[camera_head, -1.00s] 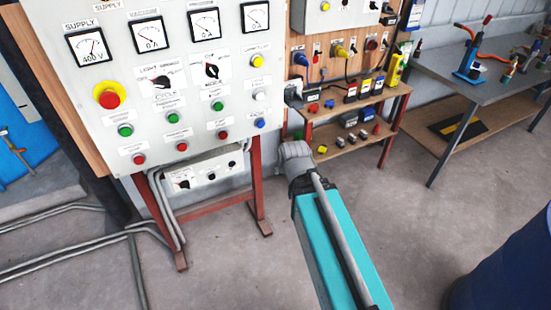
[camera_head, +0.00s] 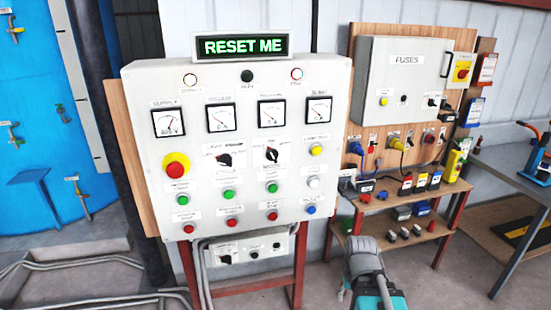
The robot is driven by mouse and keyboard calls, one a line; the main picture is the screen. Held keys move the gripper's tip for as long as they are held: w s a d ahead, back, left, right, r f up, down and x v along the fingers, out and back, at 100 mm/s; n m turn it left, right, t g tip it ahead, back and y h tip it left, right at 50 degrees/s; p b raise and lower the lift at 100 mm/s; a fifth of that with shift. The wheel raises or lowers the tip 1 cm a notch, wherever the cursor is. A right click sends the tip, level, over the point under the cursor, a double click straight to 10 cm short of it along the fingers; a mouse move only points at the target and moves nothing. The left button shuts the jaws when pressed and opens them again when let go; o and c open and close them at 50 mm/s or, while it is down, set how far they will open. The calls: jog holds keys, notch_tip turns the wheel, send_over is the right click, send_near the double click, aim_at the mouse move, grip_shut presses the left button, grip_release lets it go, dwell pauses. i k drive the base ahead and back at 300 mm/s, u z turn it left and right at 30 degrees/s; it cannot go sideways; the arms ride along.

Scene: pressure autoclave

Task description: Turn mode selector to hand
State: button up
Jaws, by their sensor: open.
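The grey control panel (camera_head: 243,110) stands upright in the middle left. Two black rotary selectors sit side by side in its middle row: the left selector (camera_head: 224,159) and the right selector (camera_head: 271,155). The lettering around both is too small to read surely, so I cannot tell which is the mode selector or its exact setting. Both knobs are uncovered. Part of my grey and teal arm shows at the bottom, right of the panel and below it. My gripper's fingers do not show.
A lit "RESET ME" sign (camera_head: 242,46) tops the panel. A red emergency button (camera_head: 175,168) and several coloured buttons surround the selectors. A fuse box (camera_head: 402,80) and a low wooden shelf (camera_head: 420,232) stand to the right. Open floor lies in front.

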aim_at(271, 154)
jog(key=u, duration=0.85)
jog(key=k, duration=0.5)
jog(key=z, duration=0.25)
